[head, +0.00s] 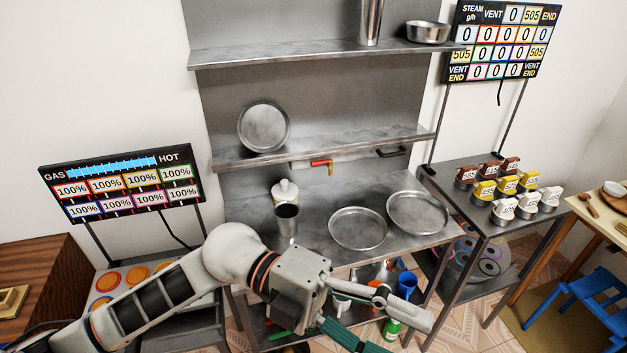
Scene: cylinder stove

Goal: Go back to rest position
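My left arm reaches in from the lower left of the head view. Its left gripper (402,334) is in front of the steel shelf unit, over its lower front. Its two fingers are spread apart, one grey-white and one dark green, and I see nothing held between them. The lower finger runs close to the bottom edge of the picture. My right gripper is not in view.
The counter (322,243) bears two round trays (358,228) (418,212), a cup (287,219) and a lidded canister (285,191). A blue mug (407,284) is below. Several labelled cylinders (507,184) stand on the right table (462,178). A stove (140,268) is left.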

